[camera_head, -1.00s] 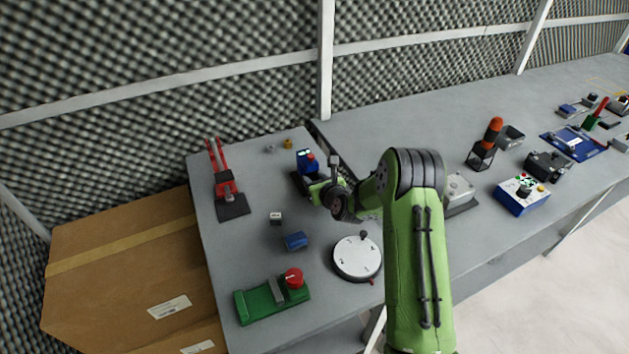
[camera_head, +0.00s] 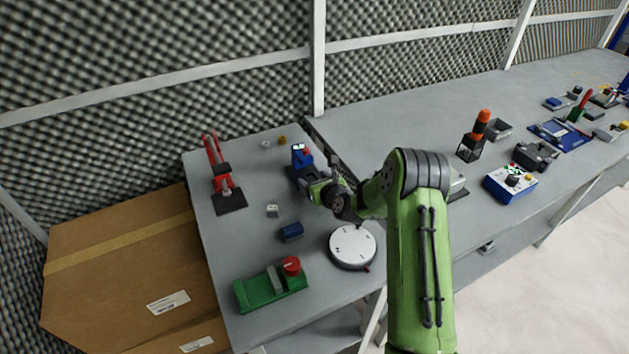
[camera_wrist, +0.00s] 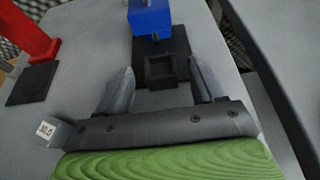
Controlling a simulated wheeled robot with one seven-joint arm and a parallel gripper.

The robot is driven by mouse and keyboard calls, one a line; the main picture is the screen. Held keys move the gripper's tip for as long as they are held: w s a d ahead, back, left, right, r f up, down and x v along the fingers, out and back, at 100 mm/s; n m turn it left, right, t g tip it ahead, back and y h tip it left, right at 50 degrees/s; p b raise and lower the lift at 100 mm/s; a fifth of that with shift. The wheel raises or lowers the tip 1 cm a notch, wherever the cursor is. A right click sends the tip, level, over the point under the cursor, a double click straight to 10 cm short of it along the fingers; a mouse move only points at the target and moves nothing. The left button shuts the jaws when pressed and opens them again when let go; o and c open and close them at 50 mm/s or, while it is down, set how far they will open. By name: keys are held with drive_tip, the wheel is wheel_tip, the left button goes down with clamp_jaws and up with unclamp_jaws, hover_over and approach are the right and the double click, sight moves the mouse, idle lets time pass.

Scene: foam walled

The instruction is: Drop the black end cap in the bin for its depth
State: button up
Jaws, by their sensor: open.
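A black square, hollow piece that looks like the end cap (camera_wrist: 160,72) sits on the black base of a blue-headed gauge (camera_wrist: 150,16). The gauge (camera_head: 301,155) also shows in the head view, near the back of the left table. My gripper (camera_wrist: 163,82) is open, with one finger on each side of the black piece and nothing visibly clamped. In the head view my gripper (camera_head: 312,182) is at the gauge and hides the piece.
An orange-topped holder (camera_head: 474,140) and a blue control box (camera_head: 511,183) stand right.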

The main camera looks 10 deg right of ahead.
drive_tip(key=v, duration=1.6)
drive_tip(key=shift+w+r, duration=0.1)
drive_tip(key=s+a+r+n+g+y+p, duration=0.1)
drive_tip(key=s+a+r+n+g+p, duration=0.25)
drive_tip(key=n, duration=0.65)
drive_tip(key=s+a+r+n+g, duration=0.2)
drive_tip(key=s+a+r+n, duration=0.4)
drive_tip(key=n, duration=0.4)
drive_tip(key=s+d+r+n+h, duration=0.1)
drive_tip(key=s+r+n, duration=0.2)
drive_tip(key=s, duration=0.3)
drive_tip(key=s+d+r+n+g+h+p, duration=0.1)
drive_tip(key=s+d+r+n, duration=0.1)
drive_tip(key=s+r+n, duration=0.2)
drive_tip(key=s+d+r+n+g+h+p, duration=0.1)
drive_tip(key=s+r+n, duration=0.2)
drive_tip(key=s+n, duration=0.3)
drive_tip(key=s, duration=0.3)
drive_tip(key=shift+s+d+r+n+h, duration=0.25)
drive_tip(key=shift+d+r+n+h, duration=0.05)
drive_tip(key=shift+r, duration=0.1)
